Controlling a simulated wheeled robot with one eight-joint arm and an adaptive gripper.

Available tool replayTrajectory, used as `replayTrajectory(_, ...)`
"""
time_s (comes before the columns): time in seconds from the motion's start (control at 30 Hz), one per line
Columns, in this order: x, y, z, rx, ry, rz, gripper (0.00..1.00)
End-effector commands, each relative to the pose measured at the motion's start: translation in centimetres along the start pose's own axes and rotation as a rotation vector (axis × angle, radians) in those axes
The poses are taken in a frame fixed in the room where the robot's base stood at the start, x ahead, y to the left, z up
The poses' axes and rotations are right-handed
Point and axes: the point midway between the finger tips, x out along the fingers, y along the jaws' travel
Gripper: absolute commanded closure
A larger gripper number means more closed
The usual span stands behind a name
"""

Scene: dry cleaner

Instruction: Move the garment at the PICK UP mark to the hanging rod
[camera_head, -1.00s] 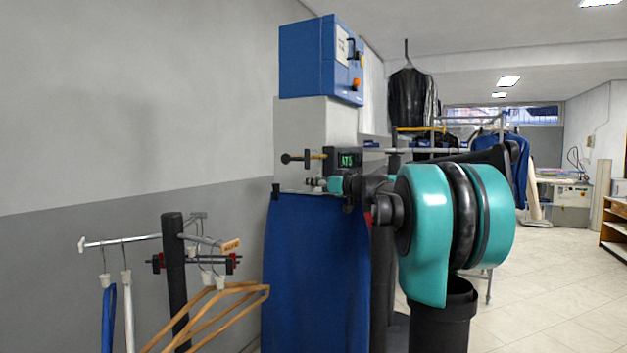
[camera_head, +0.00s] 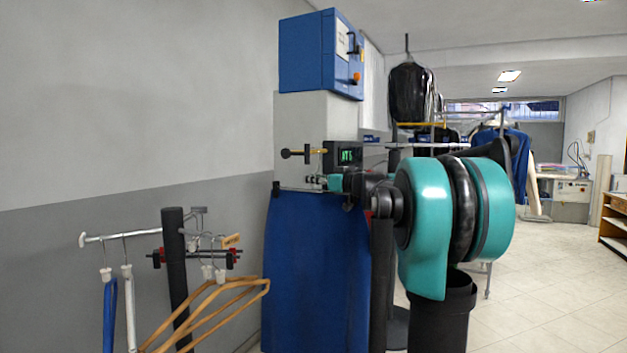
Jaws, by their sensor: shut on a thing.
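A long blue garment (camera_head: 315,265) hangs upright from a clip hanger, with a dark clip at each upper corner. My gripper (camera_head: 316,182) is small in view at the end of my teal and black arm, just above the middle of the garment's top edge. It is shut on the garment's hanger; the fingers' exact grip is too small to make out. The garment's lower edge is out of frame. A light metal rod (camera_head: 125,237) at the left carries several hangers. I cannot read any PICK UP mark.
A dark post (camera_head: 177,285) and wooden hangers (camera_head: 215,300) stand left of the garment. A machine with a blue box (camera_head: 320,55) is behind it. My arm hides part of the right side. A rail (camera_head: 460,146) with clothes is further back. Floor at right is clear.

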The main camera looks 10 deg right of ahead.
Motion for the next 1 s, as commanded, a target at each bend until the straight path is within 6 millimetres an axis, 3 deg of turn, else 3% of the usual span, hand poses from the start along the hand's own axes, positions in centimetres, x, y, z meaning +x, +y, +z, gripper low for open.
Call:
replayTrajectory(0.27,0.0,0.0,0.0,0.0,0.0,0.0,1.0)
replayTrajectory(0.3,0.0,0.0,0.0,0.0,0.0,0.0,0.77)
replayTrajectory(0.5,0.0,0.0,0.1,0.0,0.0,0.0,0.55)
replayTrajectory(0.83,-0.3,0.0,0.1,0.0,0.0,0.001,0.55)
replayTrajectory(1.0,-2.5,0.1,0.1,0.0,0.0,0.003,0.55)
